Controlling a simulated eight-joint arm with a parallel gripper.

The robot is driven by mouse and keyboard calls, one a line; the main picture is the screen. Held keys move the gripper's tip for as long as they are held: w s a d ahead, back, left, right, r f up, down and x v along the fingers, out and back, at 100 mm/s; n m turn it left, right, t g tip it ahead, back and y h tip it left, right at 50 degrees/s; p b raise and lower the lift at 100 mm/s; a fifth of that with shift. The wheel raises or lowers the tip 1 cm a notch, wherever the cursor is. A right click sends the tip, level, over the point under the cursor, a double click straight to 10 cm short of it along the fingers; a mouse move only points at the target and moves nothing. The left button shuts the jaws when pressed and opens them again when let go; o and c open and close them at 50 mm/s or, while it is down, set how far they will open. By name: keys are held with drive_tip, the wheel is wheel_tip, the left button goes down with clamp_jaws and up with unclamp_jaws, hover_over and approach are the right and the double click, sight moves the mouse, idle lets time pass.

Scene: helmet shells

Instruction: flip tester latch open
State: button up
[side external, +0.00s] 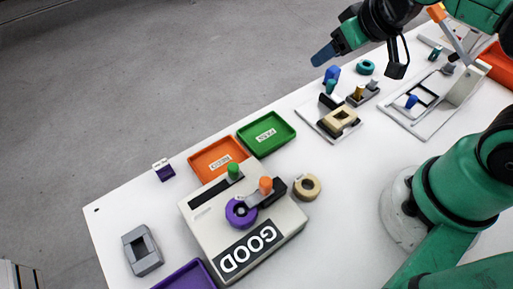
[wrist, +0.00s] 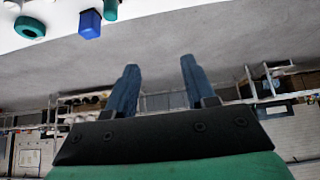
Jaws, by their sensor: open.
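The tester (side external: 222,213) is a beige box with a "GOOD" panel (side external: 248,253) on the white table. A dark lever with an orange knob (side external: 265,185) lies across its top; it looks like the latch. A purple ring (side external: 240,212) sits on the box beside the lever, and a green knob (side external: 233,171) stands at a dark slot. My gripper (side external: 322,56) is up at the top of the side view, far from the tester, beyond the table's far edge. In the wrist view my gripper (wrist: 158,78) has its two blue fingers apart with nothing between them. The tester is not in the wrist view.
An orange tray (side external: 217,158) and a green tray (side external: 266,134) lie behind the tester. A tan ring (side external: 307,187) lies to its right, a grey block (side external: 142,250) to its left. A blue block (wrist: 90,24) and teal ring (wrist: 29,27) are near the table edge.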

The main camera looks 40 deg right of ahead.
drive_tip(key=shift+a, duration=0.25)
drive_tip(key=c, duration=0.3)
drive_tip(key=a+n+g+y, duration=0.1)
drive_tip(key=a+n, duration=0.1)
drive_tip(key=a, duration=0.1)
drive_tip(key=a+r+n, duration=0.1)
drive_tip(key=a+n, duration=0.1)
drive_tip(key=a, duration=0.2)
drive_tip(key=s+a+r+n+g+y, duration=0.1)
drive_tip(key=a+n, duration=0.1)
drive_tip(key=a, duration=0.1)
drive_tip(key=shift+a+n+g+y, duration=0.3)
clamp_jaws()
drive_tip(key=s+a+r+n+g, duration=0.1)
drive_tip(key=s+a+n, duration=0.2)
drive_tip(key=a+n, duration=0.1)
drive_tip(key=s+a+n+g+y, duration=0.1)
drive_tip(key=s+a+n+g, duration=0.1)
drive_tip(key=a, duration=0.5)
drive_tip(key=shift+s+r+n, duration=0.35)
drive_tip(key=shift+s+n, duration=0.55)
drive_tip(key=shift+s, duration=0.1)
drive_tip(key=shift+a, duration=0.1)
